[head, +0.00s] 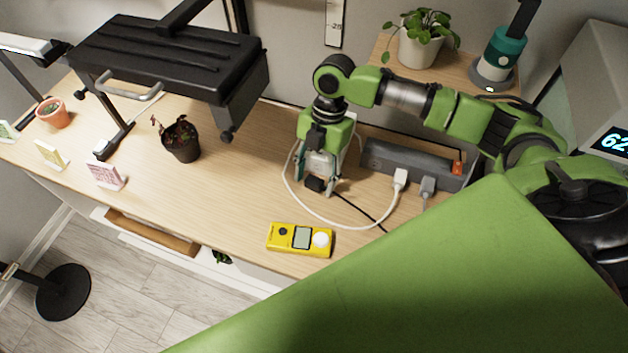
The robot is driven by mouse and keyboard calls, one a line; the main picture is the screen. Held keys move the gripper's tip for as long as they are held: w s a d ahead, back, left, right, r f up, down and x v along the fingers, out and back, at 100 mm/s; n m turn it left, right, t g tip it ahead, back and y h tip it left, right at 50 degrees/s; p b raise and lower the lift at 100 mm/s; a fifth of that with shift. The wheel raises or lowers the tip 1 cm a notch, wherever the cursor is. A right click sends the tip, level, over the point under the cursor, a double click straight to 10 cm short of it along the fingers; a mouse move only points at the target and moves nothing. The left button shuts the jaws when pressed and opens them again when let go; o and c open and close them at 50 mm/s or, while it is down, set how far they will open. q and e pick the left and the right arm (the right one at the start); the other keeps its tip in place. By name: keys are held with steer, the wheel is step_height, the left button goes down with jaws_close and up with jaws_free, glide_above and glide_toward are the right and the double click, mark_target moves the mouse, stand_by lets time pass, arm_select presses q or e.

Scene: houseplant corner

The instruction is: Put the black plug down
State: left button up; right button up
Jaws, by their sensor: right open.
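The black plug (314,184) is at the fingertips of my right gripper (318,178), low over or on the wooden table (225,195). A thin black cord runs from it toward the lower right. My right gripper points down and its jaws are open around or just above the plug. I cannot tell whether the plug touches a finger or the table. A grey power strip (418,165) lies to the right, with a white plug (400,178) and a grey plug (427,185) at its front edge. My left gripper is not in view.
A yellow meter (300,239) lies near the front edge. A white cable (325,220) loops around the gripper. A dark pot (181,143) with a plant stands left, beneath a black lamp (165,60). Small cards and a terracotta pot (53,115) are far left. Table between is clear.

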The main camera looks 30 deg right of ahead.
steer(key=c, duration=1.1)
steer(key=shift+r, duration=0.15)
